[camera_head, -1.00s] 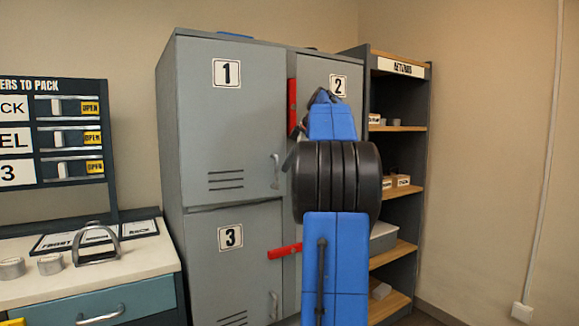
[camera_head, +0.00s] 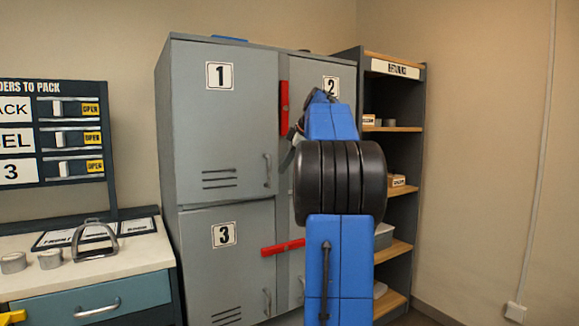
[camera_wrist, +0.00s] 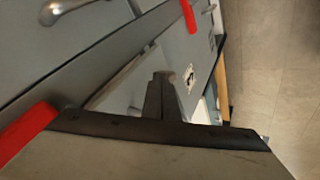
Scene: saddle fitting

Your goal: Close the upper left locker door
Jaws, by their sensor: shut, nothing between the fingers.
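The upper left locker door (camera_head: 225,125), marked 1, looks flush with the grey locker front in the head view, with its handle (camera_head: 267,170) at the right edge. An upright red latch bar (camera_head: 284,108) sits just right of it. My gripper is mostly hidden behind my blue and black arm in the head view; a dark part of it shows near the right edge of door 1. In the wrist view my gripper (camera_wrist: 160,95) is shut and empty in front of the grey locker fronts. Whether it touches a door I cannot tell.
Door 3 (camera_head: 215,265) is below, with a level red latch bar (camera_head: 283,247). Door 2 (camera_head: 335,75) is partly hidden by my arm. An open shelf (camera_head: 395,129) stands to the right. A counter (camera_head: 90,262) with a metal stirrup (camera_head: 95,243) is at left.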

